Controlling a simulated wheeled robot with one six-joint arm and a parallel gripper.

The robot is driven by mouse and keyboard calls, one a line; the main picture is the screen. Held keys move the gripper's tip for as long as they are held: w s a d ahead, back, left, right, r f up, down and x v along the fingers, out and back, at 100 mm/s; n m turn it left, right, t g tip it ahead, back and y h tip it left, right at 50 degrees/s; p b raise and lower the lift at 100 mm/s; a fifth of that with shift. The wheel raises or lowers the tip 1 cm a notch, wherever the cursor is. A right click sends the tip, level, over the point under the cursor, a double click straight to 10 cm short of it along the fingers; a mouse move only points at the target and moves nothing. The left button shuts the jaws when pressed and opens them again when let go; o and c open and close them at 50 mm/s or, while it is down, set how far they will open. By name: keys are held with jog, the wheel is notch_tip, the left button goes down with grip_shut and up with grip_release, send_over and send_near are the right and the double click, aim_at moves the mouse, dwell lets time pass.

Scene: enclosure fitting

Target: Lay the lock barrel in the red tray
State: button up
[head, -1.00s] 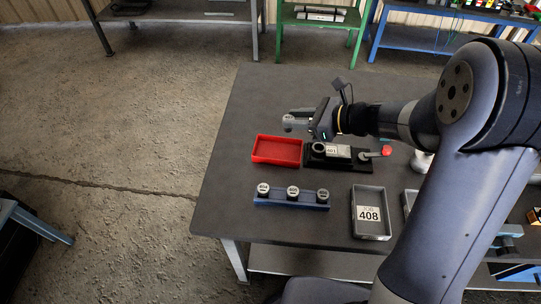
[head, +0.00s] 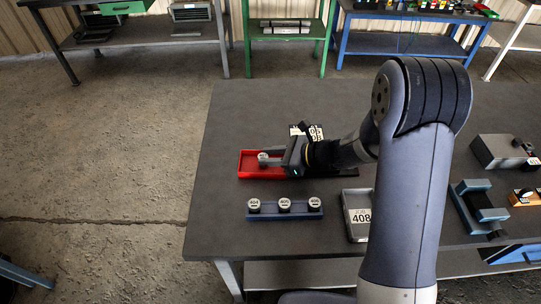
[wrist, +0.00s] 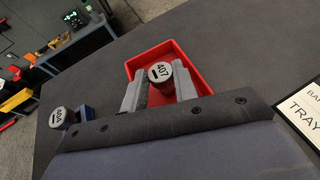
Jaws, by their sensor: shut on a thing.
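The lock barrel (head: 263,158) is a small cylinder with a pale top, marked 407 in the wrist view (wrist: 160,72). My gripper (head: 268,160) is shut on it, with one finger on each side in the wrist view (wrist: 158,90). The red tray (head: 243,163) lies on the table under my gripper, and its wall shows around the barrel in the wrist view (wrist: 206,84). The barrel is upright or nearly so, within the tray's outline. I cannot tell whether it touches the tray floor. My gripper hides the tray's right part.
A blue rack (head: 270,215) with barrels 404, 405 and 406 stands in front of the red tray. A grey tray (head: 350,233) labelled 408 is to its right. The table's left side is clear.

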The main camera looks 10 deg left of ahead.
jog(key=shift+f, duration=0.2)
jog(key=o, duration=1)
jog(key=shift+r, duration=0.2)
jog(key=b+v, duration=0.1)
jog(key=v, duration=1.1)
jog(key=shift+b, duration=0.3)
